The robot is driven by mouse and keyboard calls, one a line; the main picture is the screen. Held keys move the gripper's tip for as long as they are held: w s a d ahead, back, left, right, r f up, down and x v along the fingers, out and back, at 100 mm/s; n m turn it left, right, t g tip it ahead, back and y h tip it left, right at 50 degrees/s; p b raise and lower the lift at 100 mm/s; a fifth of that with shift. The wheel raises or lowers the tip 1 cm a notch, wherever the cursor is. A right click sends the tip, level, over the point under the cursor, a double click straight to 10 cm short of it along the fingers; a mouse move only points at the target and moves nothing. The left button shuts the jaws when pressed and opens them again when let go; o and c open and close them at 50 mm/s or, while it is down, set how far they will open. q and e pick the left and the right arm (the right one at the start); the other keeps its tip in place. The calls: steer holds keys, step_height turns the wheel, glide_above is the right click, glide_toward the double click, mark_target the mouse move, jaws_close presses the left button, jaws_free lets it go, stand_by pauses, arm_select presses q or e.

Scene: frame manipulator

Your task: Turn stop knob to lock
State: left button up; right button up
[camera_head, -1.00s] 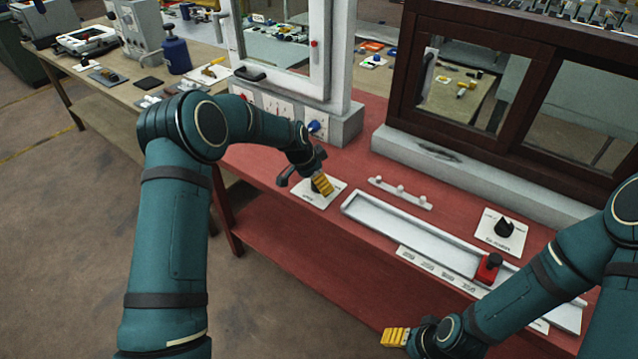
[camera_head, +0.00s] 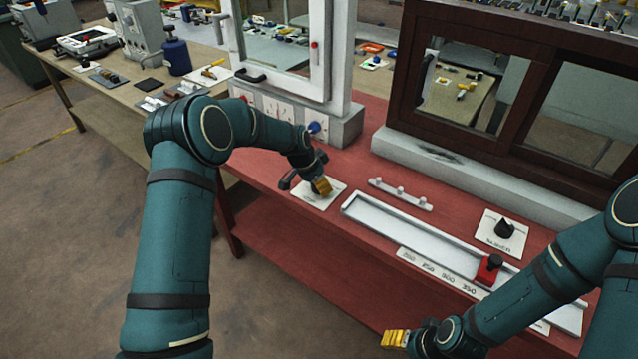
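My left gripper (camera_head: 306,184) points down over a white labelled plate (camera_head: 312,199) on the red bench. One dark finger and one yellow finger pad show apart; whatever is between them is mostly hidden, so I cannot tell if it grips a knob. A black knob (camera_head: 505,229) stands on another white plate at the right. A red block with a black knob on top (camera_head: 489,269) sits on the long white rail (camera_head: 400,224). I cannot read which knob is the stop knob. My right gripper (camera_head: 396,339) is at the bottom, off the bench front, its fingers only partly visible.
A white window frame (camera_head: 341,60) stands behind the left gripper, with a blue knob (camera_head: 314,127) on its base. A dark brown sliding window (camera_head: 540,75) stands at the back right. A small white bar with pegs (camera_head: 400,193) lies behind the rail.

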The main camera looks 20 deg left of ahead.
arm_select(q)
steer(key=shift+d+f+n, duration=0.1)
steer(key=shift+n, duration=0.3)
steer(key=n+y, duration=0.1)
steer(key=n, duration=0.2)
steer(key=shift+t+b, duration=0.3)
steer(key=n+y, duration=0.1)
steer(key=n, duration=0.2)
steer(key=shift+s+n+y, duration=0.1)
steer(key=shift+n+y, duration=0.2)
steer(key=n+y+p, duration=0.1)
steer(key=n+y, duration=0.1)
steer(key=n, duration=0.5)
steer(key=n+g+y, duration=0.1)
steer(key=n, duration=0.2)
steer(key=shift+y, duration=0.3)
steer(key=shift+n, duration=0.4)
steer(key=o, duration=1.2)
